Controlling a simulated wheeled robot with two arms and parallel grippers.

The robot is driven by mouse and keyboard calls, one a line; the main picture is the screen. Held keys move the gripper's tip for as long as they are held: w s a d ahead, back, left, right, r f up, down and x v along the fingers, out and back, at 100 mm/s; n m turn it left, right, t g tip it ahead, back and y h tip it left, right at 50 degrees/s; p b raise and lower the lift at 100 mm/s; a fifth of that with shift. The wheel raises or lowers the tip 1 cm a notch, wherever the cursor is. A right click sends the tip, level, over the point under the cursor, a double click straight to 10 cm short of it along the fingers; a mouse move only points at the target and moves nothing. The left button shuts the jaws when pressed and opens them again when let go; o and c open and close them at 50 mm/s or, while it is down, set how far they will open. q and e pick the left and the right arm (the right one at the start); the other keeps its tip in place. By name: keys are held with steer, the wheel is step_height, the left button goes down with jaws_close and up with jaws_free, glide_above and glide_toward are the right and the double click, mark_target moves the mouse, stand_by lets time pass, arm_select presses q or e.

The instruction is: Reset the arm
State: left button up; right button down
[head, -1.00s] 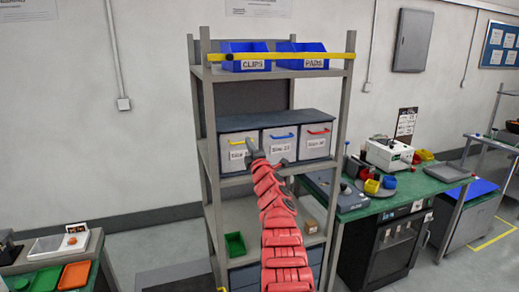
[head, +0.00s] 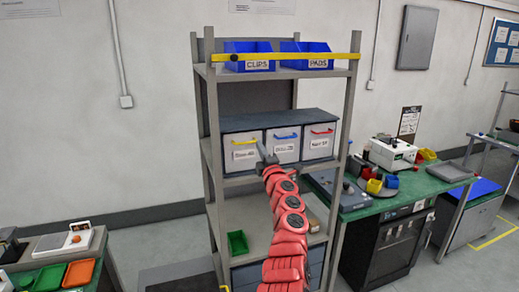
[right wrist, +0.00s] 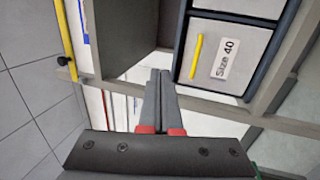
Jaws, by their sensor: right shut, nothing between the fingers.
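My right arm, red, reaches up in front of the shelf rack (head: 211,110). Its gripper (head: 262,150) is shut and empty, in front of the drawer unit near the gap between the left and middle drawers. In the right wrist view the shut fingers (right wrist: 160,80) point at the rack, beside the drawer labelled Size 40 (right wrist: 213,70), apart from its yellow handle (right wrist: 196,57). The drawer with the yellow handle (head: 242,155), the middle one with the blue handle (head: 287,147) and the right one with the red handle (head: 319,145) look closed. My left gripper is out of view.
Blue bins labelled CLIPS (head: 250,56) and PADS (head: 310,56) sit on the top shelf behind a yellow bar (head: 285,57). A green bin (head: 237,243) stands on the lower shelf. A green-topped bench (head: 440,183) adjoins the rack on the right.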

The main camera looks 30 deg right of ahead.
steer(key=shift+s+a+p, duration=0.65)
steer(key=shift+p, duration=0.2)
